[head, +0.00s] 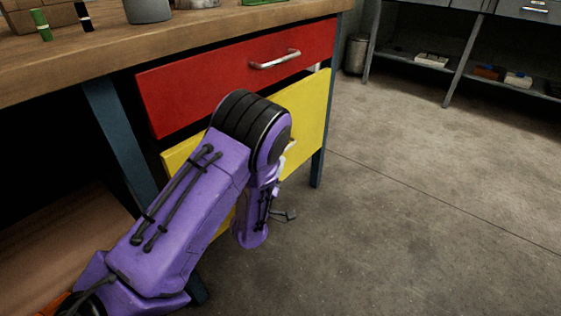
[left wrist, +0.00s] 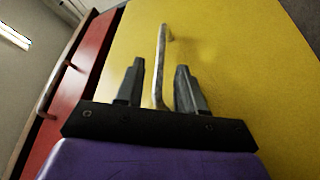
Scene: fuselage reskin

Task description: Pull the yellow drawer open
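The yellow drawer (head: 306,108) is under the red drawer in the workbench, and its front looks roughly flush with the bench. My left arm covers much of it in the head view. Its front fills most of the left wrist view (left wrist: 235,75). Its silver bar handle (left wrist: 161,50) runs between the two fingers of my left gripper (left wrist: 159,82). The fingers are apart, with a gap visible on each side of the bar. In the head view the left gripper (head: 284,215) is partly hidden behind my purple wrist. My right gripper is not in view.
The red drawer (head: 220,84) with a silver handle (head: 275,60) is directly above. The wooden bench top (head: 60,70) holds small items, including a grey container (head: 148,10). A blue bench leg (head: 120,140) stands at left. The concrete floor (head: 420,190) to the right is clear.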

